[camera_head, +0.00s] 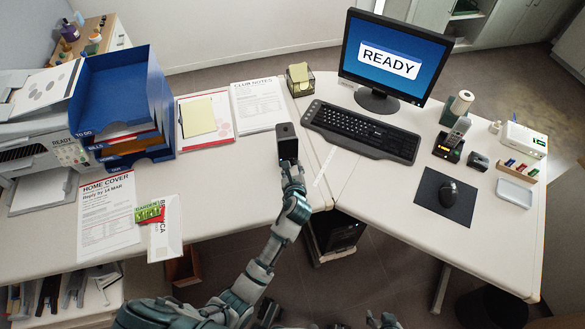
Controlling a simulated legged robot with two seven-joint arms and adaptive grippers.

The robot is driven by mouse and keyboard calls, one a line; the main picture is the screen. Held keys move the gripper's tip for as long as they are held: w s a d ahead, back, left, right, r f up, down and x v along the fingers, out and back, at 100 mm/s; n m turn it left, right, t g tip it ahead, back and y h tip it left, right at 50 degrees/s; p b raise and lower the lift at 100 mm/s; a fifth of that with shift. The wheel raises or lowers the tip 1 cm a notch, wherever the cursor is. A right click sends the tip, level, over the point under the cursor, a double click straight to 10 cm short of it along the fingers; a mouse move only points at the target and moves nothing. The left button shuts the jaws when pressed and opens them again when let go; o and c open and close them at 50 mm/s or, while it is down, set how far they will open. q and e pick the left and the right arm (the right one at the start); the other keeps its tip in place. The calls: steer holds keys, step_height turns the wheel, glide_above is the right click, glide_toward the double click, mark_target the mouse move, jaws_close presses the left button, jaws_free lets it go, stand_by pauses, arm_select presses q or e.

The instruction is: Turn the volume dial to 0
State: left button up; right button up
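A small dark grey box, perhaps a speaker (286,141), stands upright on the desk left of the keyboard. I cannot make out a volume dial on it; my gripper covers the lower part of its near face. My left gripper (290,166) is at that lower face, with its arm reaching up from the bottom left. It looks close to or touching the box, but I cannot tell which, nor whether its fingers are open or shut. Part of my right gripper (382,320) shows at the bottom edge, its finger state unclear.
A keyboard (364,129) and a monitor (391,58) reading READY stand to the right. A blue paper tray (122,88) and a printer (40,140) stand at the left. The desk to the left of my arm is partly clear.

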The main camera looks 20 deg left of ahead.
arm_select(q)
steer(key=shift+a, duration=0.1)
steer(key=c, duration=0.4)
steer(key=shift+a, duration=0.1)
jaws_close()
steer(key=shift+a, duration=0.2)
